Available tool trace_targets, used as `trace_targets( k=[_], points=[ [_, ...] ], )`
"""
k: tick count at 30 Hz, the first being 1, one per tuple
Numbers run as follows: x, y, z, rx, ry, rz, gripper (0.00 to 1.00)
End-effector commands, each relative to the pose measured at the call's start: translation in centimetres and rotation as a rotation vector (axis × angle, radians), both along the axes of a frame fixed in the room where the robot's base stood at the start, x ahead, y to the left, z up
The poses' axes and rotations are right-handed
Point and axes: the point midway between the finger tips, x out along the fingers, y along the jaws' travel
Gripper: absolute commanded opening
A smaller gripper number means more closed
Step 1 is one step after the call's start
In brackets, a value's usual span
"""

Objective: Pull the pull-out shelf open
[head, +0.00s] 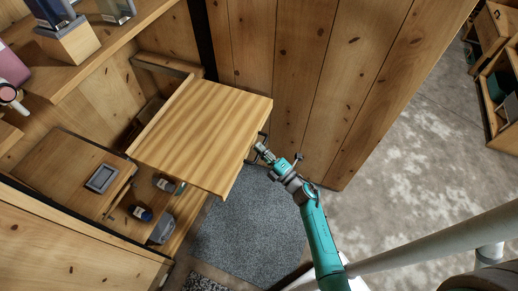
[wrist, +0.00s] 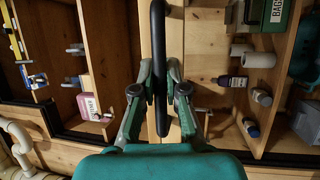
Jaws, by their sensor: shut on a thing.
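The pull-out shelf (head: 208,130) is a light striped wooden board in the head view. It stands well out from the wooden unit, over the lower shelves. A black bar handle (wrist: 159,25) is on its front edge. My gripper (head: 262,150) is at that front edge in the head view, with my arm reaching up from the lower right. In the wrist view my gripper (wrist: 160,85) has its two fingers closed on either side of the handle. The far part of the handle is clear of the fingers, and the shelf's light wood shows behind it.
A tall plank panel (head: 300,75) stands just behind and right of the shelf. A grey mat (head: 250,230) lies on the floor below. Lower shelves at left hold a small framed item (head: 101,179) and bottles. Concrete floor (head: 410,170) is open to the right.

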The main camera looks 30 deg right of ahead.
Motion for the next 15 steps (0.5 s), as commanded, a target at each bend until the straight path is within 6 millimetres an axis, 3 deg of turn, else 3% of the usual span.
trace_targets(
  k=[3,4,6,15],
  points=[
    [0.00,-0.02,-0.12,0.001,0.002,-0.002,0.00],
    [0.00,-0.02,-0.11,0.001,0.002,-0.002,0.19],
    [0.01,-0.01,-0.10,0.001,0.002,-0.002,0.37],
    [-0.01,-0.01,-0.04,0.000,0.001,-0.001,0.38]
  ],
)
